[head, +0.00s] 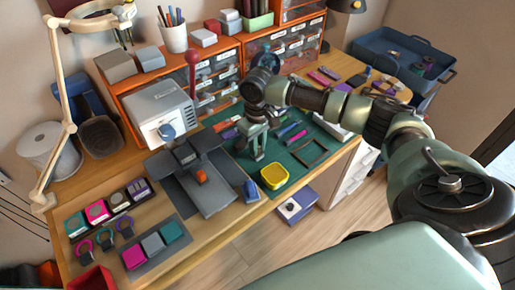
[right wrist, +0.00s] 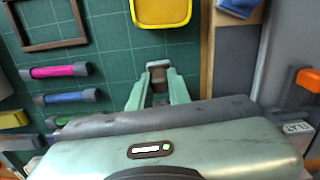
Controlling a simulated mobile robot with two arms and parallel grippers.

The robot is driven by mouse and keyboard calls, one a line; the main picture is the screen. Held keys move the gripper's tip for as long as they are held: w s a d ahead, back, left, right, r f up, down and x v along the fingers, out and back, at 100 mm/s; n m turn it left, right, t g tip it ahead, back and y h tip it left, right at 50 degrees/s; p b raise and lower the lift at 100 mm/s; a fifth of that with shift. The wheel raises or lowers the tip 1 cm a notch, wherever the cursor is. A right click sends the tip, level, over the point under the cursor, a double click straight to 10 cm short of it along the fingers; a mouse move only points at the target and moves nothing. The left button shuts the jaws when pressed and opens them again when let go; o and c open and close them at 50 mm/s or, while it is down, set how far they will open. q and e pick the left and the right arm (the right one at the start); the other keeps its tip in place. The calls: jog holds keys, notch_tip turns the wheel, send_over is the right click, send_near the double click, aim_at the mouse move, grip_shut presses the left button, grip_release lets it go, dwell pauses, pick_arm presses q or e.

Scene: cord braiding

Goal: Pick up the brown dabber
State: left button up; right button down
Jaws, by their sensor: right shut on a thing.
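My right gripper (head: 257,152) reaches down over the green cutting mat (head: 226,150), just left of the yellow tray. In the right wrist view its fingers (right wrist: 160,92) are shut on a small brownish block with a grey end, which looks like the brown dabber (right wrist: 160,76). The fingers hide its sides. I cannot tell whether it touches the mat. In the head view the dabber is too small to make out. My left gripper is not in view.
The yellow tray (head: 274,176) lies close by on the mat, with a dark rectangular frame (head: 309,153) and coloured tubes (right wrist: 55,71) around it. A grey press (head: 205,185) stands to the left. Orange drawer units (head: 215,80) line the back. The table's front edge is near.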

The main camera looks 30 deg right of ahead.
notch_tip(320, 180, up, 19)
jog(key=shift+r, duration=0.15)
dwell(0.7)
